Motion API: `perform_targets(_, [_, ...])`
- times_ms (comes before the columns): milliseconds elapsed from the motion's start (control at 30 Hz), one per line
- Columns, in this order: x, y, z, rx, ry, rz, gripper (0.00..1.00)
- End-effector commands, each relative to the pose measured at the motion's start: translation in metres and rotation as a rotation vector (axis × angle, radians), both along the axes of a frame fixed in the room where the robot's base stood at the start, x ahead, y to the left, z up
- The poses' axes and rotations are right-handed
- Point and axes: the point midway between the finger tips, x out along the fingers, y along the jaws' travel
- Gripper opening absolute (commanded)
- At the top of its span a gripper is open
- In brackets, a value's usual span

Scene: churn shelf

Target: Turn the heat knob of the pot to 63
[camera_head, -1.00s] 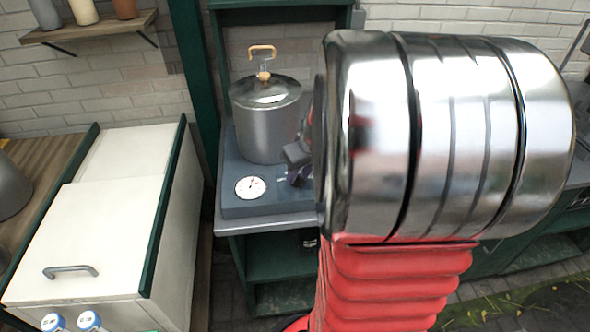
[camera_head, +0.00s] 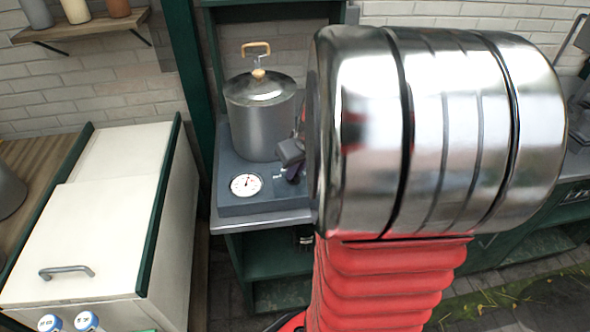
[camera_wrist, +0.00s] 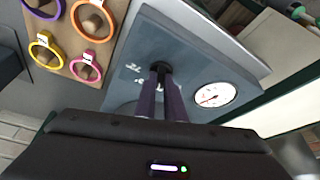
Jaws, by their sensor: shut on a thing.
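The metal pot (camera_head: 262,125) with a domed lid and a wooden-handled crank stands on a blue-grey heater base (camera_head: 228,205). A round white dial (camera_head: 246,185) with a red needle is on the front left of the base; it also shows in the wrist view (camera_wrist: 214,95). In the wrist view my gripper's fingers (camera_wrist: 162,78) are close together on the dark heat knob (camera_wrist: 160,68), which is mostly covered. White markings lie beside the knob. The knob's exact setting cannot be read.
A white chest (camera_head: 85,225) with a grey handle stands to the left. A wall shelf (camera_head: 85,28) holds several bottles. In the wrist view, a board with several coloured rings (camera_wrist: 84,66) lies beside the base.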

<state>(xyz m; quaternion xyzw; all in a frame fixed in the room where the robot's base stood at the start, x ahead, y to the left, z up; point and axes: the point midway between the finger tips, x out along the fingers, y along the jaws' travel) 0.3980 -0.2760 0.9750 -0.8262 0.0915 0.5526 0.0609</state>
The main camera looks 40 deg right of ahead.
Motion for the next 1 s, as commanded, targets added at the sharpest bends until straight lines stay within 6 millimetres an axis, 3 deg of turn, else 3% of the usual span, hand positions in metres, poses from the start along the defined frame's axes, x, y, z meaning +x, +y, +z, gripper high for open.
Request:
perform_targets(367, [0.0011,0.0009,0.0009,-0.002,-0.003,-0.103,0.0])
perform_targets(1000, [0.0026,0.0032,0.0005,-0.002,-0.003,-0.427,0.0])
